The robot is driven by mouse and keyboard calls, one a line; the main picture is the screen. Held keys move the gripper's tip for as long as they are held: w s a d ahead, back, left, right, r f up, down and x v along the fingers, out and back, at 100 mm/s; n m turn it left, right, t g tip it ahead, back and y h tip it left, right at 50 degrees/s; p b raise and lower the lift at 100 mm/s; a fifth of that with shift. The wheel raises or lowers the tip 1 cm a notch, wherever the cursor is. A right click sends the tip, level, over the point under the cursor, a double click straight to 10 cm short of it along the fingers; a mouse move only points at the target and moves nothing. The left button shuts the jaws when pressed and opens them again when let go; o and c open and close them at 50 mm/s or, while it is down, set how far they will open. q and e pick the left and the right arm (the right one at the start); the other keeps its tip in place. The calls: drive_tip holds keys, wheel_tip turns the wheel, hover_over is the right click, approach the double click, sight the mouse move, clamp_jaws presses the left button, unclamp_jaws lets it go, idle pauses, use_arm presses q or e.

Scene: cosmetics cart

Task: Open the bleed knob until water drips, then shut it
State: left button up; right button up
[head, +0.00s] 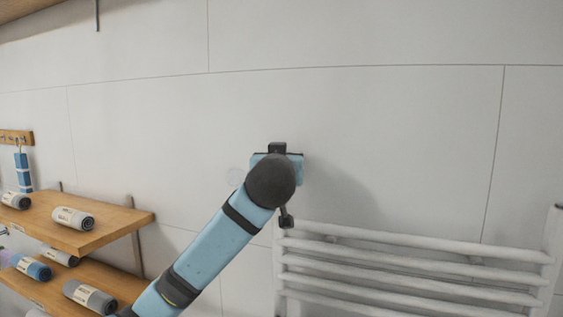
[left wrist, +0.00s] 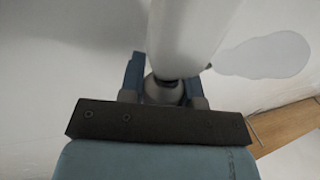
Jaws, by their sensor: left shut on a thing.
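In the left wrist view my left gripper (left wrist: 165,82) has its two blue fingers on either side of a small grey round knob (left wrist: 163,92) and is shut on it. The knob sits at the end of a white tube (left wrist: 192,35), and the fingers hide its sides. In the head view my blue left arm comes in from the lower left and its wrist covers the knob and fingertips, just above the left end of the white towel radiator (head: 420,261). I can make out no water drops. My right gripper is not in view.
A pale rounded shape (left wrist: 262,56) lies right of the tube; I cannot tell what it is. Wooden shelves (head: 118,219) with rolled towels (head: 73,218) stand at left. A blue item (head: 23,172) hangs from a wooden hook rail (head: 14,137). The wall above is bare.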

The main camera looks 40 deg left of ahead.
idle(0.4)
use_arm(q)
drive_tip(key=o, duration=0.6)
drive_tip(key=shift+o, duration=0.2)
drive_tip(key=b+v, duration=0.2)
drive_tip(key=v, duration=1.1)
drive_tip(key=shift+s+d, duration=0.25)
drive_tip(key=shift+s, duration=0.05)
